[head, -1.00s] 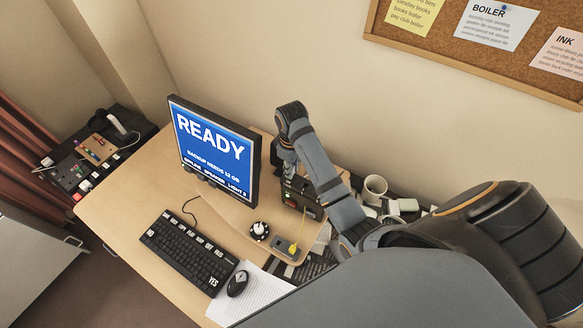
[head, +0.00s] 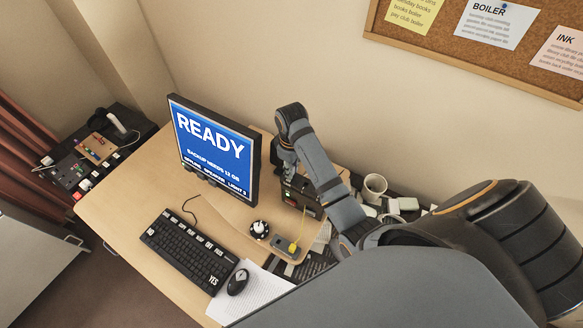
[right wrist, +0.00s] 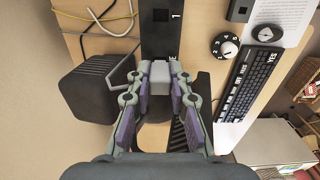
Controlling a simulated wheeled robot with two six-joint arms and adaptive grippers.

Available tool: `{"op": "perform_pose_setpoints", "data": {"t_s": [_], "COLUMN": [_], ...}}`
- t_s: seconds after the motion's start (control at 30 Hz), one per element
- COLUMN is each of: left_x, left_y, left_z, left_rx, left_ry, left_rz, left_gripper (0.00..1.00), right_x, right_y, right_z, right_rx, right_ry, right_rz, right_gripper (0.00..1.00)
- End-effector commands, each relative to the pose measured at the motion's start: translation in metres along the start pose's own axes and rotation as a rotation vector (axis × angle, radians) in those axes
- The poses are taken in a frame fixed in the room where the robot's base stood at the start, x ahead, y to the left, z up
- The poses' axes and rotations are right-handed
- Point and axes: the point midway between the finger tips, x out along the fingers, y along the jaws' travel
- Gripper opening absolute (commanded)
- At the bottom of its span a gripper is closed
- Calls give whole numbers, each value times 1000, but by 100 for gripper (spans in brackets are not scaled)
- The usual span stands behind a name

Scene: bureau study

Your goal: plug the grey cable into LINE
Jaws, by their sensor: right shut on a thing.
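In the right wrist view my right gripper (right wrist: 160,88) is shut on a light grey plug (right wrist: 158,75). A grey cable (right wrist: 118,76) bends away to the left beside the fingers. The plug's far end is at the near edge of a black device (right wrist: 160,35) marked "1", with part of another label by the plug. I cannot tell whether the plug is in a socket. In the head view the black device (head: 302,195) stands right of the monitor, and my right gripper (head: 285,158) is partly hidden at its back. My left gripper is not in view.
The monitor (head: 213,150) reads READY. A dark block (right wrist: 92,88) is left of the gripper. A mug (head: 375,188) stands behind my arm. The keyboard (head: 187,250) is at the front.

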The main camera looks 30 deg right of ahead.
Motion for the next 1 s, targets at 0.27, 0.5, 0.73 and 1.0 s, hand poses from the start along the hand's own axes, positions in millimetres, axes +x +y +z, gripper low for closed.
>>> {"op": "perform_pose_setpoints", "data": {"t_s": [0.27, 0.5, 0.73, 1.0], "left_x": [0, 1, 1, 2], "left_y": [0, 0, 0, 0], "left_z": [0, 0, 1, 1], "left_rx": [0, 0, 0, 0], "left_ry": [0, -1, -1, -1], "left_rz": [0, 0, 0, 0], "left_gripper": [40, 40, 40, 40], "right_x": [1, 4, 6, 10], "right_y": [0, 0, 0, 0], "right_z": [0, 0, 0, 0], "right_rx": [0, 0, 0, 0], "right_ry": [0, 0, 0, 0], "right_rz": [0, 0, 0, 0], "right_gripper": [3, 3, 3, 3]}}
